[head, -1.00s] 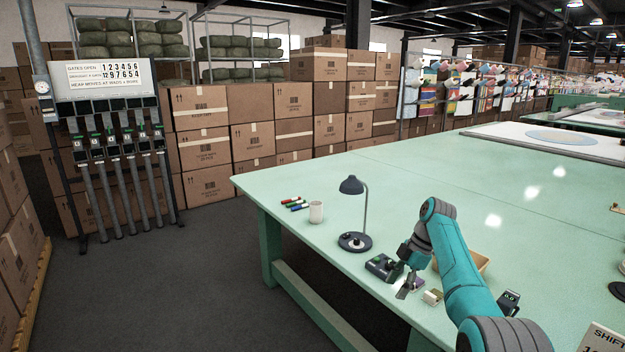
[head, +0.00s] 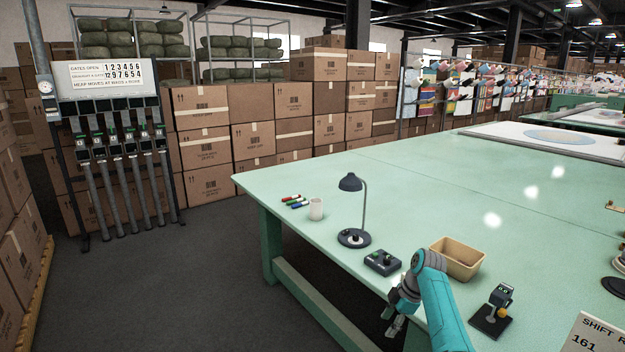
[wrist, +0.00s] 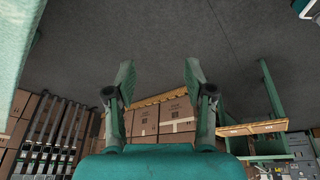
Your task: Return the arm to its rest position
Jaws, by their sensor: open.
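My gripper (head: 393,324) is at the table's near edge in the head view, pointing down, with no object seen in it. In the wrist view its two fingers (wrist: 159,78) stand wide apart, with only grey floor and stacked cartons showing between and beyond them. My teal arm is bent and drawn back toward the lower middle of the head view. It covers part of the table edge and whatever lies right behind it.
The green table (head: 400,190) holds a dark lamp (head: 352,210), a white mug (head: 316,209), markers (head: 294,202), a dark control box (head: 382,262), a tan bin (head: 457,260) and a small dark device on a stand (head: 496,308). Open floor (head: 220,280) lies left of the table.

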